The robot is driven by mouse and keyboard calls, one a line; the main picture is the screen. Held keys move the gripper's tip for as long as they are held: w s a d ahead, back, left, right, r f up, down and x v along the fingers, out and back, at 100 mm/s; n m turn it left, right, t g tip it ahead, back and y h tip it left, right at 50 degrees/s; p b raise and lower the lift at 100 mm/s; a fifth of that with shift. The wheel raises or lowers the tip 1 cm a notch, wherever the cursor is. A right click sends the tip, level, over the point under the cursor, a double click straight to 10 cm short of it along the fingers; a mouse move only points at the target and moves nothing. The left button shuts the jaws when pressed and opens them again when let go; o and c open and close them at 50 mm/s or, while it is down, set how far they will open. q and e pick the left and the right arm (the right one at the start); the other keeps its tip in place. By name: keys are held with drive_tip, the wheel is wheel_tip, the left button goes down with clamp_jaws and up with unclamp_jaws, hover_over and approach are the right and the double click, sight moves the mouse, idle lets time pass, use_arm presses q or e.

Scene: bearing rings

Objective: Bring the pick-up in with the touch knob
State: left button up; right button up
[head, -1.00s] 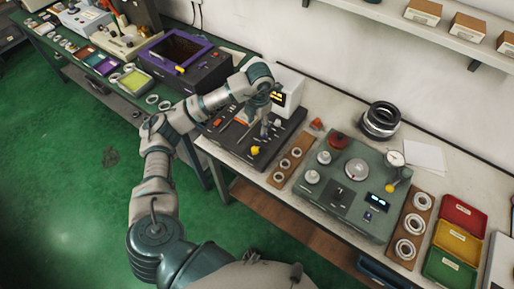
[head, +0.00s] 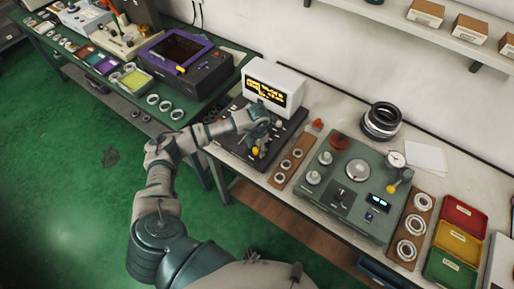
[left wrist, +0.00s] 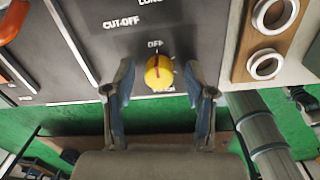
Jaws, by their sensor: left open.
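A yellow round knob (left wrist: 159,73) with a red line on it sits on a dark panel (left wrist: 100,55), below the word OFF, in the left wrist view. It also shows small in the head view (head: 255,151). My left gripper (left wrist: 160,75) is open, one finger on each side of the knob in the picture; I cannot tell whether they touch it. In the head view my left gripper (head: 260,138) is over the dark panel. A white box with a lit yellow display (head: 272,86) stands behind the panel. My right gripper is not in view.
A wooden strip with rings (head: 291,164) lies right of the panel. Beyond it stands a green instrument (head: 335,215) with a dial gauge (head: 397,159) and another yellow knob. A ring strip and coloured trays (head: 453,243) stand farther right. Black rings (head: 382,120) sit at the back.

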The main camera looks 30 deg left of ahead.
use_arm(q)
drive_tip(key=shift+a+f, duration=0.1)
drive_tip(key=shift+a, duration=0.15)
drive_tip(key=c, duration=0.3)
drive_tip(key=shift+d, duration=0.15)
clamp_jaws()
drive_tip(key=shift+d, duration=0.15)
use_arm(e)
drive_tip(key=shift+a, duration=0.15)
use_arm(q)
drive_tip(key=shift+w, duration=0.1)
